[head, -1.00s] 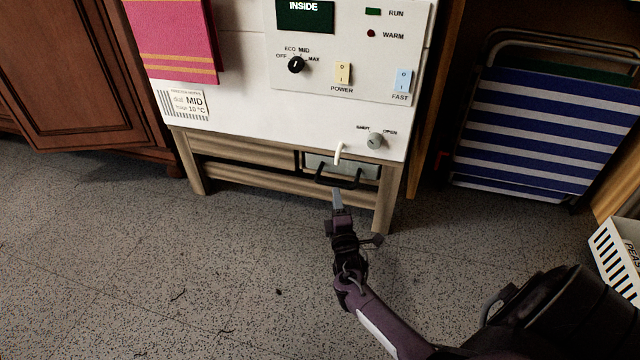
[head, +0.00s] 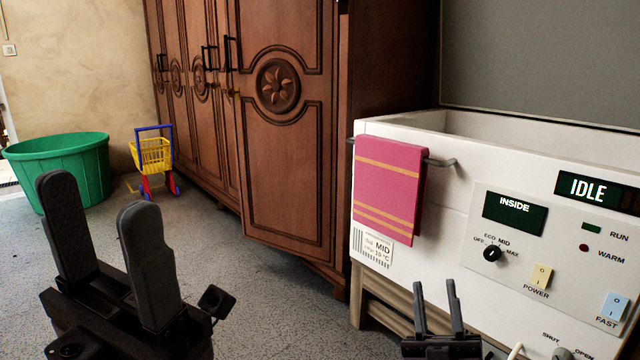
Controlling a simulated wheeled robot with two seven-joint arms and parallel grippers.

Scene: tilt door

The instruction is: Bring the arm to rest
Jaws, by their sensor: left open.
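My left gripper (head: 97,193) is large and close at the lower left of the head view. Its two dark fingers point up with a wide gap between them, open and empty. My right gripper (head: 434,284) is at the bottom edge, in front of the white unit. Its two fingers point up, apart, with nothing seen between them. Both arms are mostly out of frame below.
The white unit (head: 455,180) with dial and switches stands at the right, a pink towel (head: 388,185) on its rail. A wooden cabinet door (head: 285,120) stands ajar. A green tub (head: 62,165) and yellow toy cart (head: 152,155) are behind. Floor between is clear.

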